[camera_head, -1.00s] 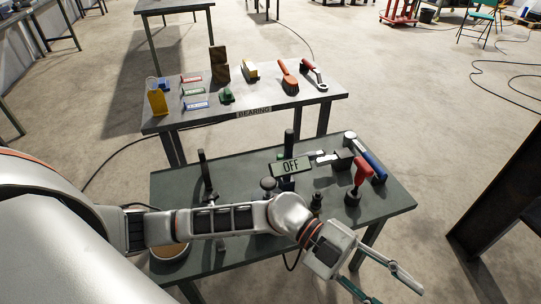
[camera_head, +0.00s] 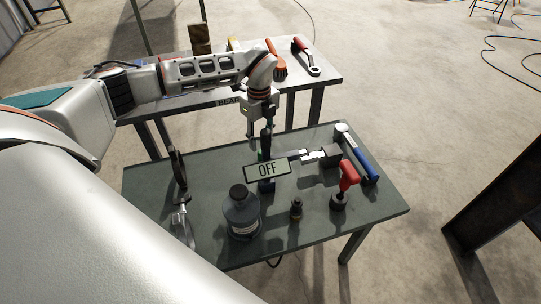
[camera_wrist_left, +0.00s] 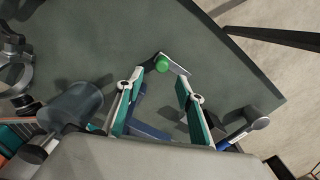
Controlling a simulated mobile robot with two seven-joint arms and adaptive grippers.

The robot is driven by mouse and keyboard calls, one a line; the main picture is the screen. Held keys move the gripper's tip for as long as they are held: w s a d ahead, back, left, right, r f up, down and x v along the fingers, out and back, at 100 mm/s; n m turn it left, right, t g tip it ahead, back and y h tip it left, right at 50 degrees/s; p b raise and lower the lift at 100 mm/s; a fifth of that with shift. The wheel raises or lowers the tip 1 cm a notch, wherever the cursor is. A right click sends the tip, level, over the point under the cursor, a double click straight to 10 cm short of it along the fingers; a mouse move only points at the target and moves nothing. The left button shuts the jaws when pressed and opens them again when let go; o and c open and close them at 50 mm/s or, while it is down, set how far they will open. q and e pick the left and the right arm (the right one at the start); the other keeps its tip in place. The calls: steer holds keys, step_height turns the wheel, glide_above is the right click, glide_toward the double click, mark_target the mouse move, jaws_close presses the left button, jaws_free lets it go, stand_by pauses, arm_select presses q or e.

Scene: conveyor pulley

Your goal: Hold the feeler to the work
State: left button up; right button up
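I cannot single out the feeler. My right gripper is out of view.
A dark bottle (camera_head: 241,213), a small black fitting (camera_head: 296,209), a red-handled tool (camera_head: 347,180) and a blue-handled hammer (camera_head: 362,160) stand or lie on the near table (camera_head: 318,230). A rear table (camera_head: 330,78) holds more tools.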

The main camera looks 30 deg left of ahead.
arm_select(q)
steer(key=shift+f, duration=0.6)
steer(key=shift+s+f, duration=0.15)
steer(key=shift+f, duration=0.4)
steer(key=f, duration=0.1)
steer(key=f+b, duration=0.1)
steer(key=f, duration=0.3)
steer(key=shift+w+a+f+b, duration=0.2)
steer(key=shift+w+a+b, duration=0.15)
steer(key=shift+w+a, duration=0.05)
steer(key=shift+r, duration=0.1)
jaws_close()
